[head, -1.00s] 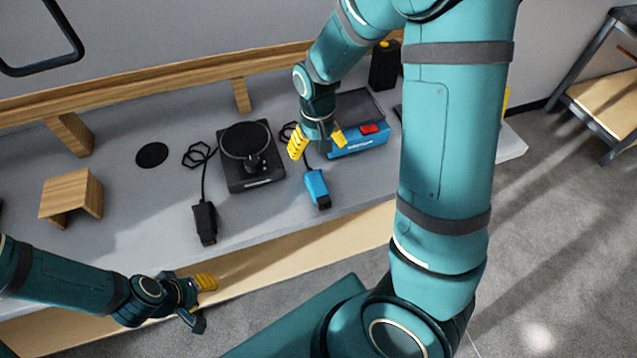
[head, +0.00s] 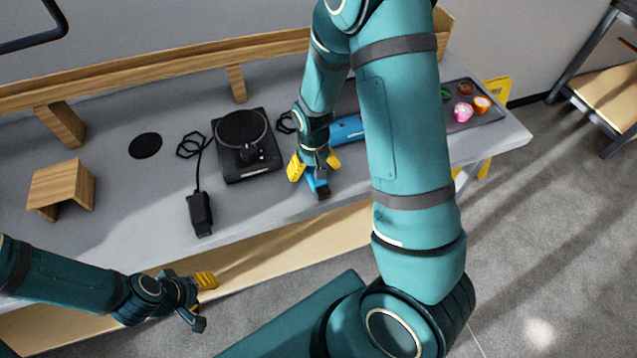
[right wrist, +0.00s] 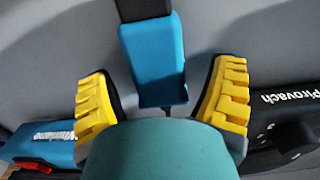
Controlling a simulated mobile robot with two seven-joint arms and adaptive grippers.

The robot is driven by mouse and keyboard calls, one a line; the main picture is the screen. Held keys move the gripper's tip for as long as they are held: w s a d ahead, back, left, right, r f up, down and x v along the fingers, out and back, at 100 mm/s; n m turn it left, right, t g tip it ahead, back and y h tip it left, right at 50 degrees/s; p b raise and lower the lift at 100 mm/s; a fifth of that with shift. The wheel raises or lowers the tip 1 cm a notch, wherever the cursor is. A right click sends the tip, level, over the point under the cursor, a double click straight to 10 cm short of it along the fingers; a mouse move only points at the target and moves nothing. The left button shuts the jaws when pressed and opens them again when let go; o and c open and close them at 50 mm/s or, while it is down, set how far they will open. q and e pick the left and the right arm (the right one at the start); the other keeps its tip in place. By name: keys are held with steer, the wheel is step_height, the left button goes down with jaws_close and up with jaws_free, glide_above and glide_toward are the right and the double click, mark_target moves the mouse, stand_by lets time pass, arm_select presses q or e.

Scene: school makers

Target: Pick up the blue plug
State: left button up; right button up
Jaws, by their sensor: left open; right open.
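The blue plug (head: 318,185) lies on the grey bench top near its front edge, partly hidden under my right gripper. My right gripper (head: 315,168) is open, with its yellow fingers on either side of the plug. In the right wrist view the blue plug (right wrist: 155,62) with its dark end sits between the two open yellow fingers (right wrist: 163,100), with gaps on both sides. My left gripper (head: 200,302) is open and empty, low in front of the bench's front edge, away from the plug.
A black plug (head: 200,212) with a cable lies left of a black device with a round plate (head: 243,130). A blue device (head: 347,130) stands behind my right arm. A wooden stand (head: 62,184) is at left. A tray (head: 480,118) with colourful items is at right.

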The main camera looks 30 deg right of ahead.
steer(key=shift+f, duration=0.7)
steer(key=c, duration=1.3)
steer(key=shift+r, duration=0.15)
step_height(320, 180, up, 10)
steer(key=p, duration=0.2)
steer(key=shift+p, duration=0.3)
